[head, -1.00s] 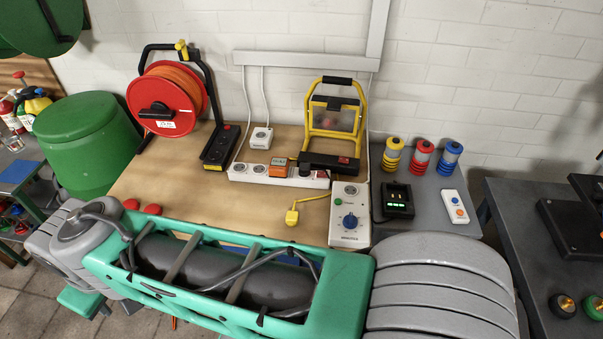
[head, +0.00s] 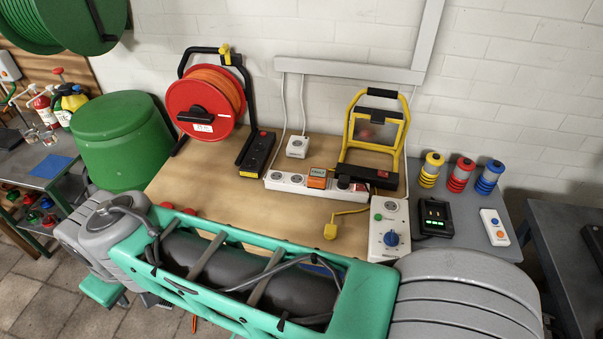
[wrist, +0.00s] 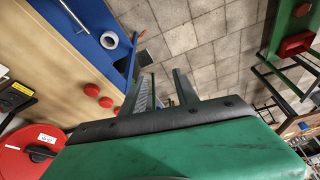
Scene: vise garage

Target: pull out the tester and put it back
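The tester seems to be the small orange block with a little display (head: 317,178). It sits upright in the white power strip (head: 285,182) on the wooden bench, between the strip's free sockets and a black plug (head: 344,182). My gripper (wrist: 163,88) shows in the wrist view, its two dark fingers apart with nothing between them. It points past the bench edge at the tiled floor, away from the tester. The tester is not seen in the wrist view. My gripper is not seen in the head view, where my green arm crosses the front of the bench.
A red cable reel (head: 205,103) and a yellow work lamp (head: 372,135) stand behind the strip. Bare bench top (head: 225,190) lies left of the strip.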

